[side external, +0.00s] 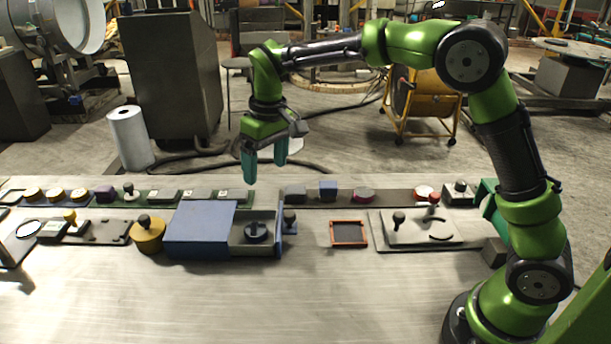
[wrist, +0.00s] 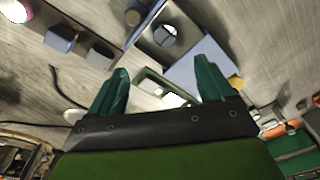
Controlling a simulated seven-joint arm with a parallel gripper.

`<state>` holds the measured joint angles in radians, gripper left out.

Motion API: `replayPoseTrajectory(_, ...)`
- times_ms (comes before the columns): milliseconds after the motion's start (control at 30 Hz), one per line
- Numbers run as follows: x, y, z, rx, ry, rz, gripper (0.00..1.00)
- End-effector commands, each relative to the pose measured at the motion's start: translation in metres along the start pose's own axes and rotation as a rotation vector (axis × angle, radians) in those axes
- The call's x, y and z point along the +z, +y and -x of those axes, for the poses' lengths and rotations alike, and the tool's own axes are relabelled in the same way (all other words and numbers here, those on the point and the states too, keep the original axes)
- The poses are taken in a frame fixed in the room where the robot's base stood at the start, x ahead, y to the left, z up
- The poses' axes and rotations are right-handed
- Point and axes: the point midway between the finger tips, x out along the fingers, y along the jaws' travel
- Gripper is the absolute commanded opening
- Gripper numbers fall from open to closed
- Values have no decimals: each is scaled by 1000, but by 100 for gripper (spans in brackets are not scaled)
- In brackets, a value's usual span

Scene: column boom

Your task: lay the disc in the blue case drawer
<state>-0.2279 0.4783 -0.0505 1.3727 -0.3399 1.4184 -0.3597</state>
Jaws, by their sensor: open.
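The blue case (side external: 200,228) sits on the table, and it also shows in the wrist view (wrist: 208,62). Its drawer (side external: 280,240) is pulled out to the right in the side view. A dark disc with a raised knob (side external: 257,232) lies inside the drawer, seemingly flat; it also shows in the wrist view (wrist: 165,36). My gripper (side external: 265,172) is open and empty, above and behind the drawer, clear of the disc. In the wrist view its two teal fingers (wrist: 161,64) are spread, with nothing between them.
A yellow knobbed cylinder (side external: 148,236) stands just left of the case. An orange-rimmed dark tray (side external: 348,234) and a grey plate with knobs (side external: 422,229) lie to the right. Several small blocks and buttons line the strip behind. The table's front is clear.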

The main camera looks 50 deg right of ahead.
Motion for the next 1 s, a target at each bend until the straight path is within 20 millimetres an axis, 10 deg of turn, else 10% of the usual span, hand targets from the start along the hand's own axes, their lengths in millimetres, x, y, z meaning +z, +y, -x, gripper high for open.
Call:
replayPoseTrajectory(367,133,29,95,-113,291,-242,81)
replayPoseTrajectory(700,232,36,86,-178,497,-420,81)
replayPoseTrajectory(1000,246,37,78,-188,530,-453,81)
